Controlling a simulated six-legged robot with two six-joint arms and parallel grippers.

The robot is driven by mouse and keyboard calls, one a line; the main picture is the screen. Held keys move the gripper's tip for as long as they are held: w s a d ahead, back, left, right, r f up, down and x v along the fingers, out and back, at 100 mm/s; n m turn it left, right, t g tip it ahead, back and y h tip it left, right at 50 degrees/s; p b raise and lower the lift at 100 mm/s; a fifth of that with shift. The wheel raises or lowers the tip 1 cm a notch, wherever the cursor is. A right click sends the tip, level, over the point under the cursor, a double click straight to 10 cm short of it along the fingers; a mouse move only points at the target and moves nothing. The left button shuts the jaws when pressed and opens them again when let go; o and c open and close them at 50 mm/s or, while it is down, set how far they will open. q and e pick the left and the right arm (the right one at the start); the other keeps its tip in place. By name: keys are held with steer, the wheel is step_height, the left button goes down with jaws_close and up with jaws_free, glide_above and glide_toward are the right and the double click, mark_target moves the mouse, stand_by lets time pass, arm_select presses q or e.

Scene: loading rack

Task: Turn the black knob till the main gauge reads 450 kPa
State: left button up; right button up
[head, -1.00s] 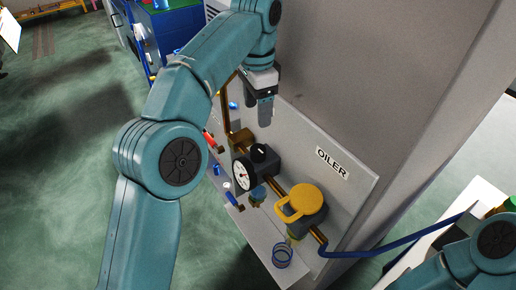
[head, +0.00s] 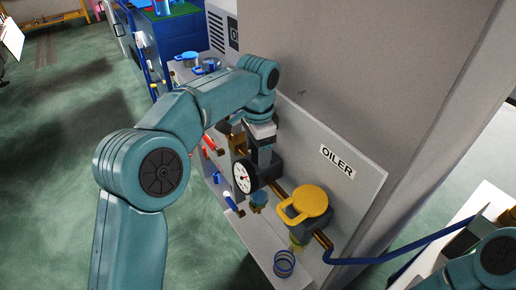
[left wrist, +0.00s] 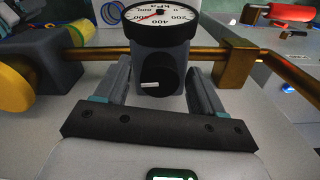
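The black knob (left wrist: 157,82) with a white mark sits on top of the dark regulator body in the left wrist view; my gripper covers it in the head view. The main gauge (head: 242,178) has a white face, also visible in the left wrist view (left wrist: 160,22), marked kPa with a red needle; I cannot read its value exactly. My left gripper (head: 262,160) points down over the regulator. In the left wrist view its open fingers (left wrist: 160,88) stand on either side of the knob, with gaps showing. My right gripper is out of view.
A yellow-capped unit (head: 304,204) with a blue hose (head: 400,258) stands to the right on the brass pipe (left wrist: 108,53). The panel labelled OILER (head: 338,162) rises behind. A red-handled part (head: 209,146) and a blue-handled part (head: 233,205) lie to the left.

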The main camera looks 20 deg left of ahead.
arm_select(q)
steer(key=c, duration=1)
steer(key=shift+d+n+p, duration=0.1)
steer(key=shift+n+p, duration=0.2)
steer(key=n+p, duration=0.1)
steer(key=n, duration=0.1)
steer(key=shift+r+n, duration=0.1)
steer(key=shift+n, duration=0.3)
steer(key=shift+n+p, duration=0.6)
steer(key=shift+n, duration=1.7)
